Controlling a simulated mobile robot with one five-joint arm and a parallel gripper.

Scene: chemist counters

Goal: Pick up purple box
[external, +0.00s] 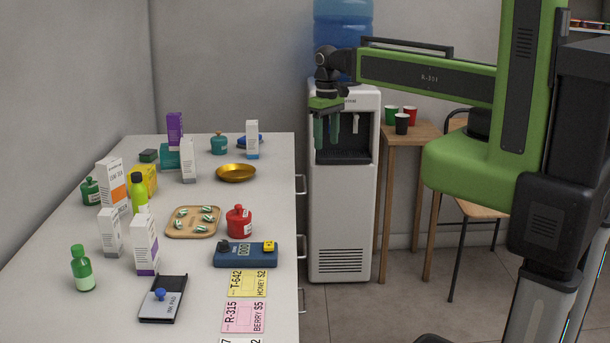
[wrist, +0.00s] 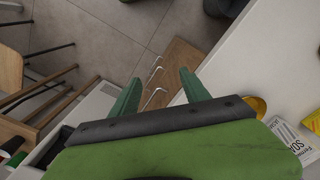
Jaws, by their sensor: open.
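A purple box (external: 175,129) stands upright at the far end of the white counter, behind a teal box (external: 169,157) that hides its lower part. A white box with a purple lower band (external: 145,246) stands nearer the front. My gripper (external: 326,132) hangs pointing down in front of the water dispenser, to the right of the counter and well apart from the purple box. Its two green fingers are apart with nothing between them; they also show in the wrist view (wrist: 160,90). I cannot make out the purple box in the wrist view.
A white box (external: 189,161), another white box (external: 252,140) and a teal jar (external: 219,144) stand near the purple box. A gold bowl (external: 236,173) sits near the counter's right edge. The water dispenser (external: 341,220) stands beyond that edge.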

